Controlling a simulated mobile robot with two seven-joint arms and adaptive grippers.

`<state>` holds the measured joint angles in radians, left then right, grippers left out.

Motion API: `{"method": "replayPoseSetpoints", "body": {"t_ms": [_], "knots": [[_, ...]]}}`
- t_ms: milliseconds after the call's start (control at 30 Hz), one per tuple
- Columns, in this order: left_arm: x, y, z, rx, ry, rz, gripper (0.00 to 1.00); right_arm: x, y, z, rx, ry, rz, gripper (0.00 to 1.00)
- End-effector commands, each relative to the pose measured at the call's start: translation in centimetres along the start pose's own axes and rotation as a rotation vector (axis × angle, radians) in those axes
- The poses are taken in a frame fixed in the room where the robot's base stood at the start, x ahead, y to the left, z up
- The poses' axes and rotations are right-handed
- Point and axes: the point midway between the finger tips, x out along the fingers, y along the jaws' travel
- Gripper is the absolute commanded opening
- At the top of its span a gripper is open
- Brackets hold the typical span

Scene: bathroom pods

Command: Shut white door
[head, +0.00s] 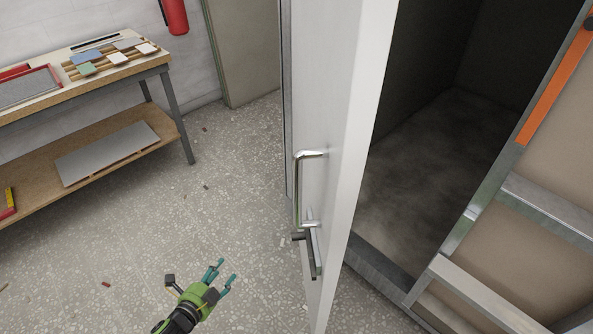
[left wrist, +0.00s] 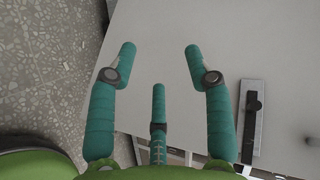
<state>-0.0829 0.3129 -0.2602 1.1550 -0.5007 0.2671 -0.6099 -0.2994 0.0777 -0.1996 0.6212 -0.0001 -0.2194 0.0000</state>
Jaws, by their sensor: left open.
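The white door (head: 345,120) stands open in the middle of the head view, with the dark pod interior to its right. A silver bar handle (head: 298,190) and a dark-edged lever plate (head: 313,250) are on its face. My left gripper (head: 226,270) is open and empty, to the left of the door and apart from the handle. In the left wrist view the open teal fingers (left wrist: 160,52) are in front of the pale door surface (left wrist: 225,30), with a dark plate (left wrist: 250,118) to their right. My right gripper is not in view.
A workbench (head: 120,70) with sample tiles and a lower shelf stands at the left. A red extinguisher (head: 175,15) hangs on the back wall. Metal framing (head: 480,280) borders the doorway at right. Speckled floor (head: 120,240) with small debris is open between bench and door.

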Motion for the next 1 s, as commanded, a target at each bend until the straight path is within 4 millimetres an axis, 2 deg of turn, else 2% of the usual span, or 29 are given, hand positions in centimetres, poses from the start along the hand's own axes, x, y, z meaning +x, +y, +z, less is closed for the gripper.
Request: {"method": "replayPoseSetpoints", "body": {"t_ms": [33, 67, 100, 167, 200, 300, 400, 500, 567, 1000], "knots": [[0.5, -6.4, -1.9, 0.186, 0.089, -0.106, 0.51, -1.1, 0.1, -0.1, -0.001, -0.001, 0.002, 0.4], [0.6, -9.6, -3.2, 0.307, 0.141, -0.169, 0.51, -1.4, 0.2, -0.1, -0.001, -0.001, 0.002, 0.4], [0.4, -13.8, -5.2, 0.474, 0.208, -0.258, 0.51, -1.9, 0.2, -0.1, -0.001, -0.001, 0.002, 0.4], [-0.6, -19.3, -8.5, 0.732, 0.299, -0.393, 0.51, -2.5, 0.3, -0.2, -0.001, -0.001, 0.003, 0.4], [-1.7, -22.5, -10.8, 0.905, 0.355, -0.485, 0.51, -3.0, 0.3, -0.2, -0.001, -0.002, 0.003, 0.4], [-5.1, -27.9, -16.1, 1.313, 0.469, -0.704, 0.51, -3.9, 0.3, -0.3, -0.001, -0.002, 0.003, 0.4], [-7.8, -30.1, -19.4, 1.599, 0.539, -0.859, 0.51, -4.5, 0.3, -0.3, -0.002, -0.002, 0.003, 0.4], [-9.3, -30.8, -20.9, 1.754, 0.572, -0.945, 0.51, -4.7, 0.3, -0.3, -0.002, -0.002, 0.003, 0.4], [-9.5, -31.0, -21.4, 1.794, 0.58, -0.967, 0.51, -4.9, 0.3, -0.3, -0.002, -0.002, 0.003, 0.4], [-6.3, -31.4, -26.3, 1.799, 0.578, -0.972, 0.51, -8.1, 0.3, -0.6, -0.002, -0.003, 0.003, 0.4]]}}
